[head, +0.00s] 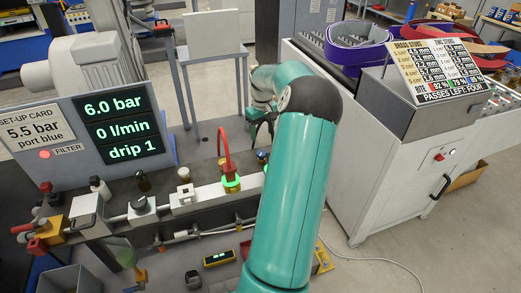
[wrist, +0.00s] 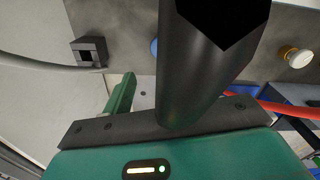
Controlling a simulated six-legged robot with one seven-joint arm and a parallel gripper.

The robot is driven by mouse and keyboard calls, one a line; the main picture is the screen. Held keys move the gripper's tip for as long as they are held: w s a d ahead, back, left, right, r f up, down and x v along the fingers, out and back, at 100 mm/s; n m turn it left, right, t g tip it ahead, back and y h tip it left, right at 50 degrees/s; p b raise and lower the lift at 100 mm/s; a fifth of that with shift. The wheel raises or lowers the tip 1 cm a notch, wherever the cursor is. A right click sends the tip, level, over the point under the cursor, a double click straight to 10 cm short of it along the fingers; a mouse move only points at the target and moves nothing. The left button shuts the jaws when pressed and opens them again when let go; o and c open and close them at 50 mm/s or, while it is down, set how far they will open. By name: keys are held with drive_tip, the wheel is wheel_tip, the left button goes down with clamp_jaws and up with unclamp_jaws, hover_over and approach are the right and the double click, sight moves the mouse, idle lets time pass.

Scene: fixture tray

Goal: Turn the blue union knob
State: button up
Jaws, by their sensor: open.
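My gripper (head: 262,128) is at the far end of my teal arm, above the right end of the fixture bench, with its dark jaws pointing down and open. A small blue-topped knob (head: 262,155) stands on the bench just below the jaws, partly hidden by my arm. In the wrist view a small blue patch (wrist: 154,47), likely the same knob, shows at the edge of a large dark cylinder that hides the rest. The gripper is apart from it. Whether the jaws are lined up with the knob I cannot tell.
A white-topped knob (head: 183,174) and dark bottles stand left. The display panel (head: 120,125) reads 6.0 bar, 0 l/min, drip 1. A white cabinet (head: 385,170) stands right.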

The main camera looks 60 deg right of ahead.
sight(261, 153)
wheel_tip(261, 153, down, 9)
drive_tip(key=shift+w+a+f, duration=0.1)
drive_tip(key=shift+f, duration=0.05)
drive_tip(key=c, duration=1)
